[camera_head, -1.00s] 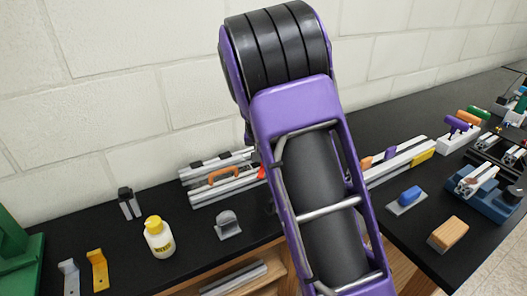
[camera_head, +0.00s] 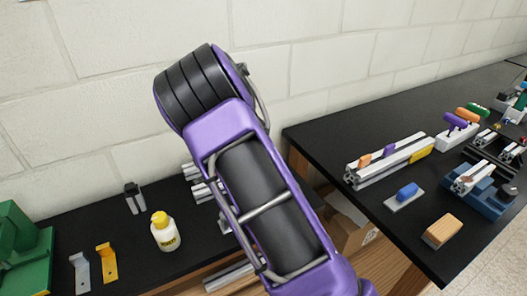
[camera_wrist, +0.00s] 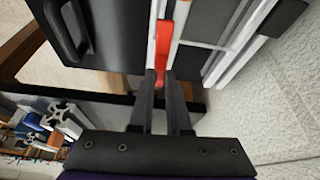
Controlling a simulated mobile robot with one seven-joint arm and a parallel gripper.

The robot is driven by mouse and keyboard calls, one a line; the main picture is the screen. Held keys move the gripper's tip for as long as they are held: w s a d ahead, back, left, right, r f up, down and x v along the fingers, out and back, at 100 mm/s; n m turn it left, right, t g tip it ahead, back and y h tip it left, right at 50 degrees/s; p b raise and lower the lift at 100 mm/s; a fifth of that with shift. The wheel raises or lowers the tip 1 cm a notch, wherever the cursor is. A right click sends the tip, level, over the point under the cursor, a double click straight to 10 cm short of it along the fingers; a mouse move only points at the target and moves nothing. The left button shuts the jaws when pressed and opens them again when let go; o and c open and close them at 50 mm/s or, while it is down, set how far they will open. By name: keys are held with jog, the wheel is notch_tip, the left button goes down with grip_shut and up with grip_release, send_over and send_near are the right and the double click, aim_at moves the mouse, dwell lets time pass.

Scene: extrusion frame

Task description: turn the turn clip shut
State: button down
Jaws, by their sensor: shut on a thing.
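In the wrist view, a red-orange bar (camera_wrist: 164,42), which looks like the turn clip, stands beside a pale aluminium extrusion (camera_wrist: 232,48). My gripper (camera_wrist: 164,78) is shut on the near end of this bar, with its two dark fingers close together. The bar runs lengthwise away from the fingers, alongside the extrusion and a black surface. The fingers hide part of its near end. In the head view, my purple arm covers most of the extrusion frame (camera_head: 200,188) and my gripper is hidden.
In the wrist view, a black handle (camera_wrist: 68,32) sits left of the bar. In the head view, a yellow-capped bottle (camera_head: 164,236) stands left of my arm. The right bench holds long rails (camera_head: 390,162), a blue-handled piece (camera_head: 406,192) and a wooden block (camera_head: 442,230).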

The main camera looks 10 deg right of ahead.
jog(key=shift+m+g, duration=0.3)
jog(key=shift+m, duration=0.2)
jog(key=c, duration=0.9)
grip_release()
jog(key=v, duration=1.7)
jog(key=shift+s+a+r, duration=0.15)
jog(key=shift+a, duration=0.05)
